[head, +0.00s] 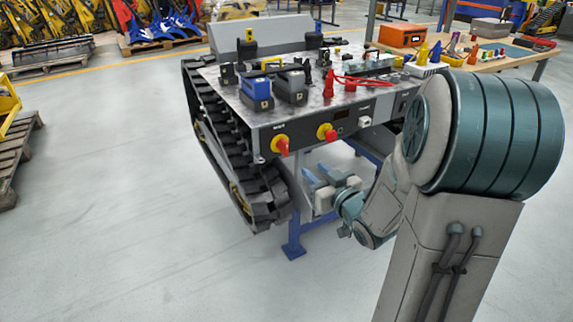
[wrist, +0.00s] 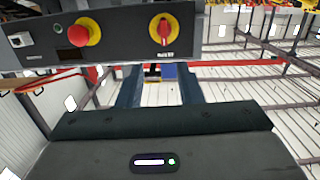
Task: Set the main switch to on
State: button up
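The main switch (head: 281,144) is a red rotary handle on a yellow round plate, at the left end of the carrier's dark front panel. In the wrist view the main switch (wrist: 163,29) is at the upper middle, its red handle roughly upright in the picture, with a small label beside it. My gripper (head: 319,174) is below the front panel in the head view, to the right of and lower than the switch. In the wrist view my gripper (wrist: 159,72) has its two fingers apart with nothing between them. It does not touch the switch.
A red mushroom button (wrist: 79,34) on yellow sits beside the switch; the head view shows this button (head: 327,132) too. A white socket (head: 364,121) is farther right. The tracked carrier's left track (head: 258,190) stands near the switch. The floor in front is clear.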

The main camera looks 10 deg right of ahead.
aim_at(286, 148)
jog(key=shift+t+y, duration=0.3)
jog(key=shift+y, duration=0.1)
jog(key=b+x, duration=0.1)
jog(key=x, duration=0.3)
jog(key=b+x, duration=0.1)
jog(key=x, duration=0.4)
jog(key=b+x, duration=0.1)
jog(key=x, duration=0.3)
jog(key=shift+w+a+f, duration=0.25)
jog(key=shift+f, duration=0.15)
grip_shut()
